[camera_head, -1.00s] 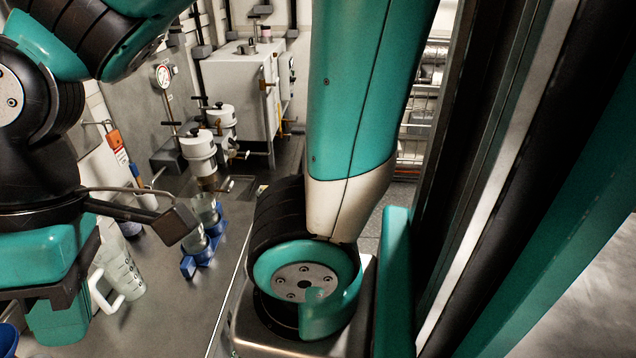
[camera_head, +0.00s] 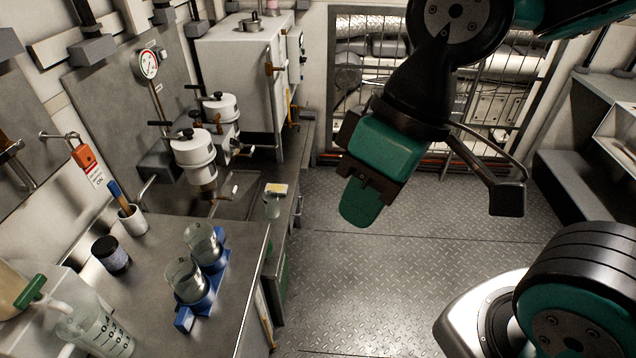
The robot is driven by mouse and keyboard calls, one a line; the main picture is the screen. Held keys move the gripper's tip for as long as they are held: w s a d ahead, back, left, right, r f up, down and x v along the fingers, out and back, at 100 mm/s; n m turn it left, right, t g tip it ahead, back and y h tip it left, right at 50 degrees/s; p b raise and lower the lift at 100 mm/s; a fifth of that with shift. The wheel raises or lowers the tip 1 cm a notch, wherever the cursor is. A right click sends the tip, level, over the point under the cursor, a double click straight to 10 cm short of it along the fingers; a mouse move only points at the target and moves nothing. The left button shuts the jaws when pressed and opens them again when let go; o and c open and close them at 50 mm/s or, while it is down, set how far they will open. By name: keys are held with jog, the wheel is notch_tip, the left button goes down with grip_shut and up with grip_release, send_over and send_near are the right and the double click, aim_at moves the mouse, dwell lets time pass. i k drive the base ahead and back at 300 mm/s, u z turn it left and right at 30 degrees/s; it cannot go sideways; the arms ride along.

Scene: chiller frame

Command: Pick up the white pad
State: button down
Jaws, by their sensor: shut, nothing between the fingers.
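A small flat pad (camera_head: 277,187), whitish with a yellow part, lies at the right end of the steel counter, at the far side of a small clear glass (camera_head: 272,207). It seems to rest on or just behind the glass rim; I cannot tell which. I see no other white pad. My gripper (camera_head: 361,208), with green fingers, is shut and empty. It hangs over the floor to the right of the counter, apart from the pad and pointing down.
Two glass beakers stand in a blue holder (camera_head: 213,290) on the counter (camera_head: 150,262). White-topped valves (camera_head: 193,147) and a grey box unit (camera_head: 240,70) stand behind. A measuring jug (camera_head: 95,330) is at lower left. The metal plate floor (camera_head: 400,270) is clear.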

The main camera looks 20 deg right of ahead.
aim_at(281, 189)
jog(key=z, duration=0.05)
jog(key=i, duration=0.5)
jog(key=z, duration=1.05)
jog(key=i, duration=2.65)
jog(key=u, duration=3.1)
